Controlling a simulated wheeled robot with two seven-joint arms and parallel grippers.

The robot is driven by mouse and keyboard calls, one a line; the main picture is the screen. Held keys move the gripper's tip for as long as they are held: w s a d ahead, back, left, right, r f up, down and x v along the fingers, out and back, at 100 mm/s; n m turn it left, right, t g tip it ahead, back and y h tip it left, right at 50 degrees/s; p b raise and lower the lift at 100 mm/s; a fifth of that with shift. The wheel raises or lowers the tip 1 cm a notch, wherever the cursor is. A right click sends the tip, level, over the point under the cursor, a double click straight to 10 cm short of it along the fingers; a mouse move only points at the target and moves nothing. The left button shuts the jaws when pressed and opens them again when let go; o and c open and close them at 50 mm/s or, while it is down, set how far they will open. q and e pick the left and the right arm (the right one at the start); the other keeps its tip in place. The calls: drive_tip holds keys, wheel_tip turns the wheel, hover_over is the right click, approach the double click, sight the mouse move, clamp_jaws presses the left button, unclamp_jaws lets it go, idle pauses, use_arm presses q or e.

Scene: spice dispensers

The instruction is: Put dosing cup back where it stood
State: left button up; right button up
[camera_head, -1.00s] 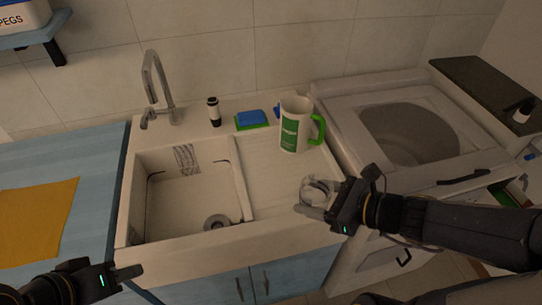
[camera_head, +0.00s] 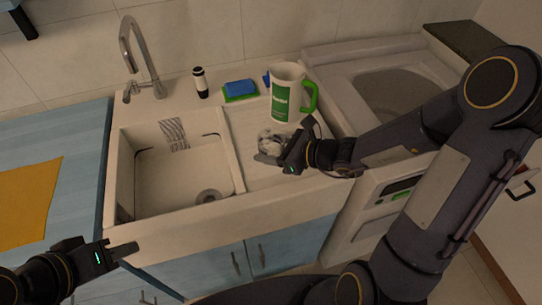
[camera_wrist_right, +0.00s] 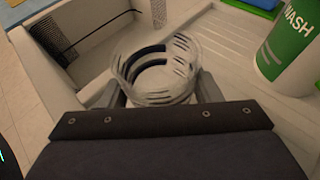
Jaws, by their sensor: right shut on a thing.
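The dosing cup is a small clear cup (camera_head: 272,140), also large in the right wrist view (camera_wrist_right: 152,75). My right gripper (camera_head: 276,153) is shut on it, with one finger on each side of the cup in the right wrist view. The cup is over the sink's ribbed drainboard, in front of the white jug with the green handle (camera_head: 286,95). I cannot tell whether its base touches the drainboard. My left gripper (camera_head: 122,251) is away at the lower left, in front of the blue cabinet; its finger opening is unclear.
The sink basin (camera_head: 165,180) lies left of the drainboard. A blue sponge on a green one (camera_head: 240,90), a black and white bottle (camera_head: 201,83) and the tap (camera_head: 140,55) stand along the back. A washing machine (camera_head: 375,85) is at the right. The drainboard's front is clear.

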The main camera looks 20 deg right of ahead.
wheel_tip(320, 180, down, 3)
drive_tip(key=shift+w+f, duration=0.1)
drive_tip(key=shift+f+b, duration=0.3)
drive_tip(key=shift+b, duration=0.05)
drive_tip(key=o, duration=1.1)
drive_tip(key=shift+r, duration=0.15)
